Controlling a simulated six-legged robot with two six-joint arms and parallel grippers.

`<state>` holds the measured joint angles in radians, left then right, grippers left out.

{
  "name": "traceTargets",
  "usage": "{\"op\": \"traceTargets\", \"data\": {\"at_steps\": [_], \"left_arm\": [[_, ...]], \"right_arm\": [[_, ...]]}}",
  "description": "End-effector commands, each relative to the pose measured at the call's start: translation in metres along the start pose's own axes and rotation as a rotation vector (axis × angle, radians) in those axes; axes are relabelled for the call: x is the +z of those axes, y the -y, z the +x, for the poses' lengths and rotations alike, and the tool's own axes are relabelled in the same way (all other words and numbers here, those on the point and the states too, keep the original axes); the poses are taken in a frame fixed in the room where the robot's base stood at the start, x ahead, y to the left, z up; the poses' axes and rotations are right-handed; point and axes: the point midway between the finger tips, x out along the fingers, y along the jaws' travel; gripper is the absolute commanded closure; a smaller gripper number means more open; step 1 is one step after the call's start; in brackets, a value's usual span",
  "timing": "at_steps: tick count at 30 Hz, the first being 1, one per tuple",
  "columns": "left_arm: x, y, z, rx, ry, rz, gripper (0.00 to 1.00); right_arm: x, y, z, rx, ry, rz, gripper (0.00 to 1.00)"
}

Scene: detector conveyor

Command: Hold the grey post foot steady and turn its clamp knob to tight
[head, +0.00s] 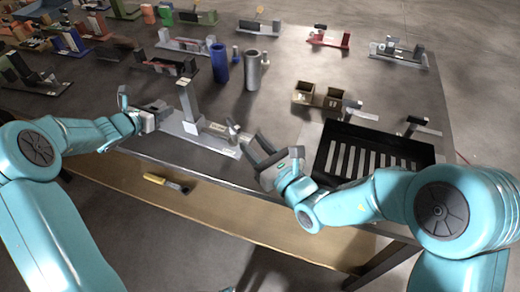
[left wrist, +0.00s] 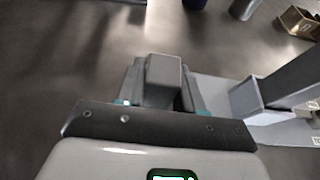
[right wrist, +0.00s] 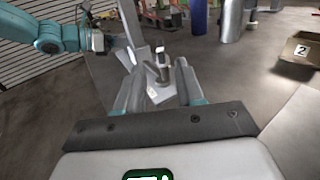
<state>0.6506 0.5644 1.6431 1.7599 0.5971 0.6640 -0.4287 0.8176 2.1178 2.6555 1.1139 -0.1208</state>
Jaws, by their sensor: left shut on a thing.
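The grey post foot (head: 180,128) is a flat plate on the table with an upright grey post (head: 187,103); its plate and post also show at the right of the left wrist view (left wrist: 258,98). My left gripper (head: 160,108) is shut on a grey block (left wrist: 163,75) at the foot's left end. The clamp knob (head: 233,132) stands at the foot's right end. My right gripper (head: 255,143) is open just right of the knob, pointing at it. In the right wrist view the knob (right wrist: 161,75) shows ahead, between the fingers in the picture; contact is not visible.
A blue cylinder (head: 219,63) and a grey cylinder (head: 252,70) stand behind the foot. A yellow-handled tool (head: 165,182) lies on the lower shelf (head: 215,205).

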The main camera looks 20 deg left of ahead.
Motion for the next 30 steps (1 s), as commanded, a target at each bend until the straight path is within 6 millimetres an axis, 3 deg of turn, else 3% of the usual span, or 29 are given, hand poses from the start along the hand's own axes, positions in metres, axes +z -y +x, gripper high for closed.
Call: {"op": "traceTargets", "data": {"at_steps": [6, 17, 20, 23, 27, 30], "left_arm": [[-0.002, 0.001, 0.000, -0.001, -0.004, -0.002, 1.00], [-0.002, 0.000, 0.000, -0.001, -0.004, -0.001, 1.00], [-0.002, 0.000, 0.000, -0.001, -0.004, -0.001, 1.00], [-0.002, 0.001, 0.000, -0.001, -0.004, -0.001, 1.00], [-0.002, 0.001, 0.000, -0.001, -0.004, -0.001, 1.00], [-0.002, 0.000, 0.000, -0.001, -0.004, -0.001, 1.00]], "right_arm": [[0.000, 0.000, -0.020, 0.001, -0.001, -0.001, 0.63], [0.001, -0.004, -0.020, 0.017, 0.000, -0.014, 0.63], [0.005, -0.019, -0.017, 0.096, 0.002, -0.083, 0.63], [0.011, -0.050, -0.016, 0.251, 0.006, -0.232, 0.63], [0.011, -0.098, -0.024, 0.525, 0.022, -0.552, 0.63], [0.003, -0.122, -0.036, 0.708, 0.042, -0.814, 0.63]]}}
